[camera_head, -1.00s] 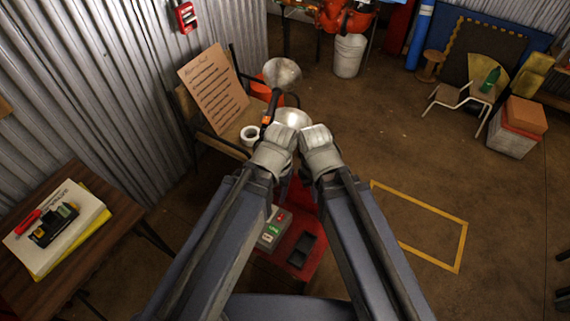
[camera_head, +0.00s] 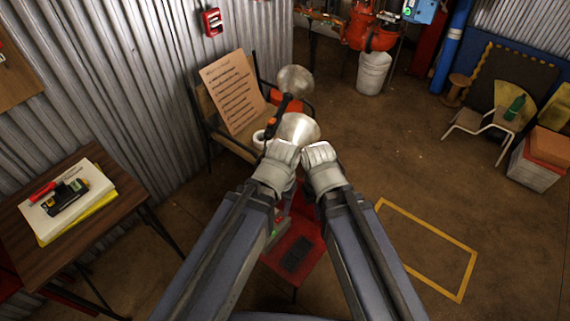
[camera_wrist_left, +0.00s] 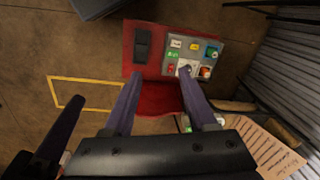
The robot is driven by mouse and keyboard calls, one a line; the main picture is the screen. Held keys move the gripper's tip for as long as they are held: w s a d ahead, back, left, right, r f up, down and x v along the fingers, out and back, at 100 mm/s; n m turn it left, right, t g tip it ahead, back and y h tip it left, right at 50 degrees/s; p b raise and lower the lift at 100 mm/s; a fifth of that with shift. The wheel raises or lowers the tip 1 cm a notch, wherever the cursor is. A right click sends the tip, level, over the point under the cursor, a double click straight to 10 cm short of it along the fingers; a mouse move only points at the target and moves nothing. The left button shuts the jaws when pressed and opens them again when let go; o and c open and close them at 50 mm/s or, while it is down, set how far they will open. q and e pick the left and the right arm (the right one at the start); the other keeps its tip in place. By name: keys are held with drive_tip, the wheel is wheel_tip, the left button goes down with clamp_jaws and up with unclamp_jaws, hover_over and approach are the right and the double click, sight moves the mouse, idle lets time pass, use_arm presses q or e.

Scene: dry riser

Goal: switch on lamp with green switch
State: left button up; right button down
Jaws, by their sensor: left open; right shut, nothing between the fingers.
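The lamp shows in the head view as two metal shades, an upper one (camera_head: 295,80) and a lower one (camera_head: 299,128), on a dark stand. My left gripper (camera_head: 286,148) and right gripper (camera_head: 318,150) appear just below the lower shade. In the left wrist view a grey switch box (camera_wrist_left: 222,50) stands on a red surface (camera_wrist_left: 150,70), with several small coloured switches, including a green one (camera_wrist_left: 211,51). The open left fingers (camera_wrist_left: 160,74) point towards the box, one overlapping its lower part; contact is unclear. My right gripper is shut and empty. My left arm mostly hides the box in the head view.
A wooden table (camera_head: 128,192) with papers stands left. A chair with a cardboard sign (camera_head: 232,90) stands by the metal wall. A yellow floor outline (camera_head: 420,217) and open floor lie right. A white bucket (camera_head: 374,73) stands at the back.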

use_arm(q)
drive_tip(key=w+d+f+t+h+b, duration=0.15)
drive_tip(key=w+f+t+b, duration=0.35)
drive_tip(key=w+f+b, duration=0.6)
drive_tip(key=w+a+n+t+h+b, duration=0.1)
drive_tip(key=w+a+t+h+b, duration=0.1)
drive_tip(key=w+t+b, duration=0.6)
drive_tip(key=w+b, duration=0.2)
drive_tip(key=b, duration=0.3)
drive_tip(key=shift+a+n, duration=0.25)
drive_tip(key=shift+n, duration=0.15)
drive_tip(key=shift+w, duration=0.1)
